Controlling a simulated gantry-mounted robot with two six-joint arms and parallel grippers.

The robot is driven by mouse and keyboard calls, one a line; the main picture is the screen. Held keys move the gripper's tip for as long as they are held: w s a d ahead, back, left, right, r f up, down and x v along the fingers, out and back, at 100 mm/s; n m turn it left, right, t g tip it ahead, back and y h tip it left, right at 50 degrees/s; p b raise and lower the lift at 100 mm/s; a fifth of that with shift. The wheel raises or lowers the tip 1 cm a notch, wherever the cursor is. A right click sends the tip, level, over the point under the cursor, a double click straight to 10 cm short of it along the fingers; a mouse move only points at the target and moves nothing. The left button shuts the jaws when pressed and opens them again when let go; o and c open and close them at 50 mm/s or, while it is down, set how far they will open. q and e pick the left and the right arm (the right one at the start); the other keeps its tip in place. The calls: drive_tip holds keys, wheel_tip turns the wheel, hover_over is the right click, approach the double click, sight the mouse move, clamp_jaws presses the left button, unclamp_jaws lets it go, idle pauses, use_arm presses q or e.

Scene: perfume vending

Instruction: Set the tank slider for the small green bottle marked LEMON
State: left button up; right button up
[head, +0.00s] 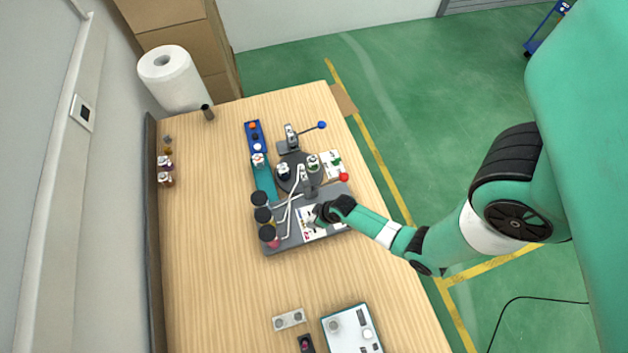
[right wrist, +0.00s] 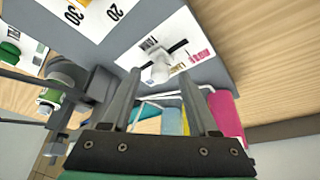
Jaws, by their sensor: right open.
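The tank slider's white knob (right wrist: 160,68) sits in a dark slot on a white panel marked TANK (right wrist: 150,47). Pink and yellow labels lie along the slot; the yellow one's wording is hard to read. My right gripper (right wrist: 160,76) is open, with its fingertips to either side of the knob in the picture; I cannot tell whether they touch it. In the head view, my right gripper (head: 316,214) is over the panel (head: 308,230) on the machine's grey base. My left gripper is not in view.
Three tanks with dark tops (head: 263,215) stand at the base's left edge. A lever with a red knob (head: 344,177) and one with a blue knob (head: 321,125) are close by. A white box (head: 352,330) lies at the front. The table's left-middle is clear.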

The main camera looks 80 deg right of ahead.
drive_tip(key=p+v, duration=0.7)
drive_tip(key=v, duration=0.4)
